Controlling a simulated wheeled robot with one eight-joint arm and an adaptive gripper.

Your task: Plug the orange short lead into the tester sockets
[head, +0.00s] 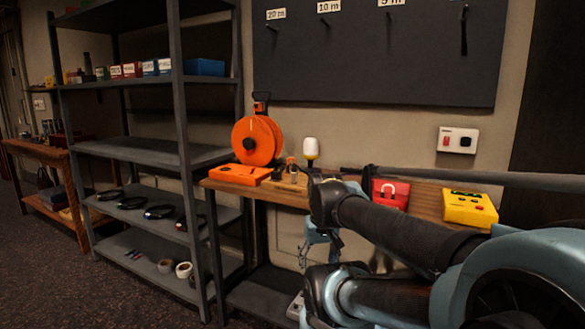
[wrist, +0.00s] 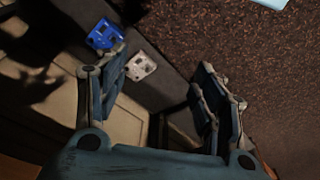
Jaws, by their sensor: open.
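I cannot pick out an orange short lead in either view. My gripper (head: 313,248) hangs in front of the bench, below its top, partly behind my own arm. In the wrist view my gripper (wrist: 163,85) is open, its fingers wide apart with nothing between them. Beyond them, lower down, lie a blue piece (wrist: 105,35) and a white piece (wrist: 140,67) with dark holes.
An orange cable reel (head: 257,141), a flat orange box (head: 240,176) and a red case with a padlock mark (head: 391,193) stand on the bench. A grey shelf rack (head: 135,152) at the left holds dark coils (head: 132,203) and tape rolls. Dark carpet (head: 60,270) is open at front left.

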